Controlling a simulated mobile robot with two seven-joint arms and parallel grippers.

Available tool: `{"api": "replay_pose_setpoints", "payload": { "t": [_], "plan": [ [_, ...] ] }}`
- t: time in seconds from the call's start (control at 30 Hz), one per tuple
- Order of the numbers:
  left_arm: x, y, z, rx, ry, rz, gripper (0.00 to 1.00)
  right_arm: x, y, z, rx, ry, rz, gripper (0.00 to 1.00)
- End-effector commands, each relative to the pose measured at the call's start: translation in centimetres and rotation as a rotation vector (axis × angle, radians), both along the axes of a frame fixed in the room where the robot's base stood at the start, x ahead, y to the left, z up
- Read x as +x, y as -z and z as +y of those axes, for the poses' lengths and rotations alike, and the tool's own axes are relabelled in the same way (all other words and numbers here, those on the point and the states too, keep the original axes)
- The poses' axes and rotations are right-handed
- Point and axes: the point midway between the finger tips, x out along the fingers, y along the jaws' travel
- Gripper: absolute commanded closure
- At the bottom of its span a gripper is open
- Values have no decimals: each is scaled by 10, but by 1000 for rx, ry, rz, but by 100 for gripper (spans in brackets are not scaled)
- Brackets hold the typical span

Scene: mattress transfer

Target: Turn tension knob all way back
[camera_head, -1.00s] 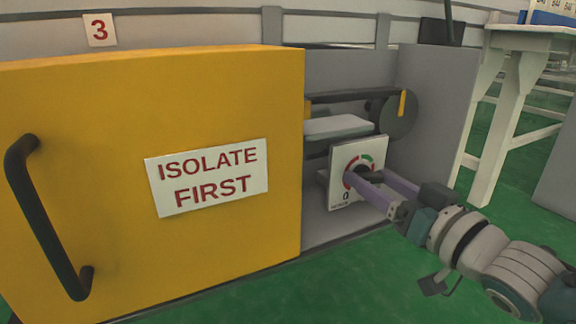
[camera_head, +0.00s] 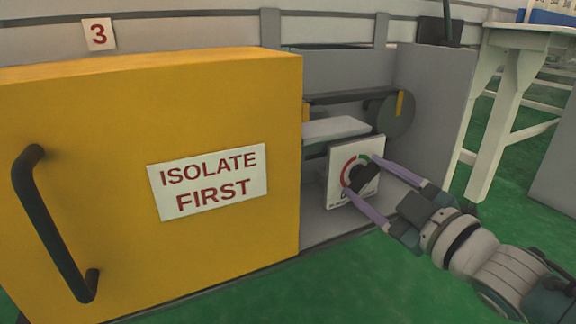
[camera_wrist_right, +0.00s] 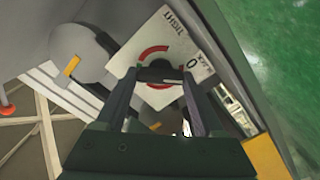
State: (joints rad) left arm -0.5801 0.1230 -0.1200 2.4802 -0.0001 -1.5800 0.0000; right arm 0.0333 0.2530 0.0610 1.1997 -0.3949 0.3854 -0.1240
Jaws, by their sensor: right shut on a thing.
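The black tension knob (camera_head: 367,180) sits on a white dial plate (camera_head: 337,197) inside the open bay beside the yellow cover. The plate carries a red arc and a small green mark. My right gripper (camera_head: 358,174) reaches in from the right, its two purple fingers on opposite sides of the knob, closed on it. In the right wrist view, the knob (camera_wrist_right: 160,73) shows between the fingertips, with the red arc behind it and "TIGHT" and "0" printed on the plate. The knob's exact pointer direction is hard to read. My left gripper is not in view.
A yellow cover (camera_head: 110,120) with a black handle and an "ISOLATE FIRST" sign (camera_head: 208,181) stands left of the bay. A grey disc with a yellow mark (camera_head: 391,116) is above the dial, beside a grey side panel (camera_head: 441,105). A pale table stands at the right.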

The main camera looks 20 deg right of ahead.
Motion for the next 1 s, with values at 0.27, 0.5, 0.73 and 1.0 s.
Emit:
{"api": "replay_pose_setpoints", "payload": {
  "t": [0.27, 0.5, 0.73, 1.0],
  "plan": [
    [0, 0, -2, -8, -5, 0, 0, 0, 0, 1, -167, 0, -15, 86],
    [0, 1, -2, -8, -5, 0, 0, 0, 0, 1, -239, 0, -20, 86],
    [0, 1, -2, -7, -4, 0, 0, 0, 0, 1, -258, 0, -22, 86],
    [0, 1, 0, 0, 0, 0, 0, 0, 0, 1, -258, 0, -22, 86]
  ]
}}
